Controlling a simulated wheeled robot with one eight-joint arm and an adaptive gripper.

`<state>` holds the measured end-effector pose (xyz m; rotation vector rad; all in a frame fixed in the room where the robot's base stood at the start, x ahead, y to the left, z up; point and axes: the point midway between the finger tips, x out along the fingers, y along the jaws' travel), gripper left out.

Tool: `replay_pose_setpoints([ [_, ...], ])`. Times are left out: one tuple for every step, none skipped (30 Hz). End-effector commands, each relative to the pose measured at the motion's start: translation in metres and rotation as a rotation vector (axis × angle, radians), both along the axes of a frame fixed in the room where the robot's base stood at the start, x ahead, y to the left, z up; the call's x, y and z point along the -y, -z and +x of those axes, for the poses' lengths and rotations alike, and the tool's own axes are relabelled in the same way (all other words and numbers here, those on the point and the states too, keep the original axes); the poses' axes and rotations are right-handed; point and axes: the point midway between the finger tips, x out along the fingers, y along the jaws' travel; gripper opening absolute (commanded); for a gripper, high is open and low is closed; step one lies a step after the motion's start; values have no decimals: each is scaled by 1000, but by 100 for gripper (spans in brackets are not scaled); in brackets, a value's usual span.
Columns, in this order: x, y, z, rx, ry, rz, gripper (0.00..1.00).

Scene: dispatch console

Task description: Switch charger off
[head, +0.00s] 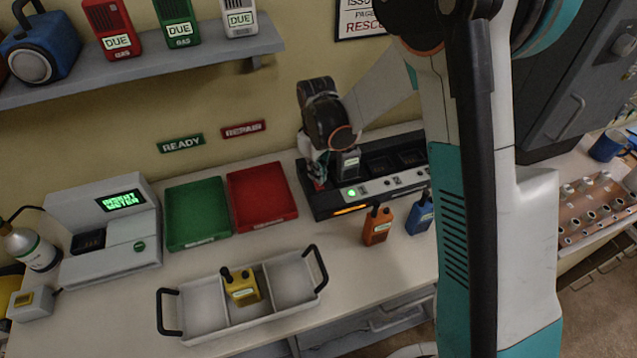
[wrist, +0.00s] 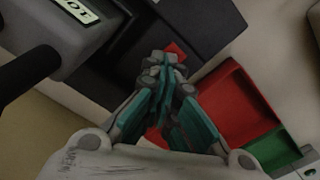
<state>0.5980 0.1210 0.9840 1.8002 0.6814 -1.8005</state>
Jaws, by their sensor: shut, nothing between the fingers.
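The charger (head: 325,208) is a long black unit with slots on the bench. Its front has a green light (head: 352,191) and an orange lit strip (head: 351,210). A grey handset (head: 347,163) stands in its left slot. My gripper (head: 318,181) is at the charger's left end, shut and empty. In the wrist view, my gripper (wrist: 165,62) has its fingers together beside the dark charger body (wrist: 200,25). A small red part (wrist: 176,48) shows right at the fingertips, partly hidden; I cannot tell whether they touch it.
A red tray (head: 296,206) and a green tray (head: 171,246) lie left of the charger. An orange radio (head: 377,227) and a blue radio (head: 420,217) stand in front of it. A grey carrier (head: 205,340) holds a yellow radio (head: 243,287).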

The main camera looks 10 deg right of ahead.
Motion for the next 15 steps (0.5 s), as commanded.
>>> replay_pose_setpoints([
  [0, 1, 0, 0, 0, 0, 0],
  [0, 2, 0, 0, 0, 0, 0],
  [0, 2, 0, 0, 0, 0, 0],
  [0, 3, 0, 0, 0, 0, 0],
  [0, 3, 0, 0, 0, 0, 0],
  [0, 4, 0, 0, 0, 0, 0],
  [0, 4, 0, 0, 0, 0, 0],
  [0, 4, 0, 0, 0, 0, 0],
  [0, 5, 0, 0, 0, 0, 0],
  [0, 5, 0, 0, 0, 0, 0],
  [0, 6, 0, 0, 0, 0, 0],
  [0, 6, 0, 0, 0, 0, 0],
  [0, 6, 0, 0, 0, 0, 0],
  [0, 6, 0, 0, 0, 0, 0],
  [0, 5, 0, 0, 0, 0, 0],
])
